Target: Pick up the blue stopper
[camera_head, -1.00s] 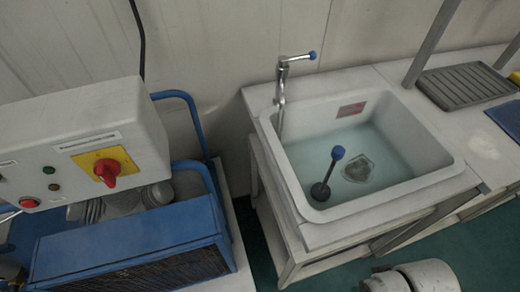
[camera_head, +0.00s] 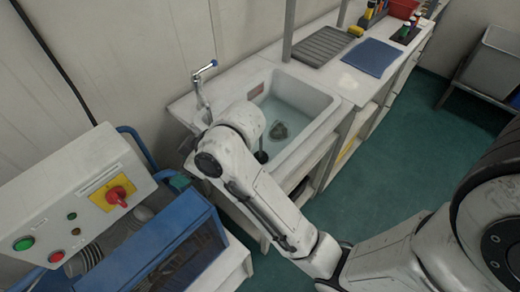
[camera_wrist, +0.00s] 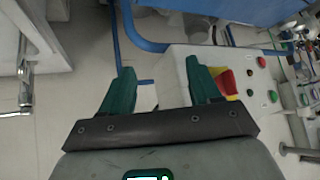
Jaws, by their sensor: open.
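The stopper (camera_head: 261,156) stands in the sink (camera_head: 325,108). Only its dark lower part shows in the head view; my arm hides its blue knob. The stopper is not visible in the wrist view. My gripper (camera_wrist: 158,88) is open and empty, its two green fingers apart. The rest of my gripper is hidden behind my arm there.
A control box (camera_head: 105,190) with a red switch lies ahead of my fingers in the wrist view (camera_wrist: 180,65). A blue tube rail (camera_head: 135,140) is close by. A tap (camera_head: 200,85) rises at the sink's back left. A grey drainer (camera_head: 323,46) and blue mat (camera_head: 370,57) lie beyond.

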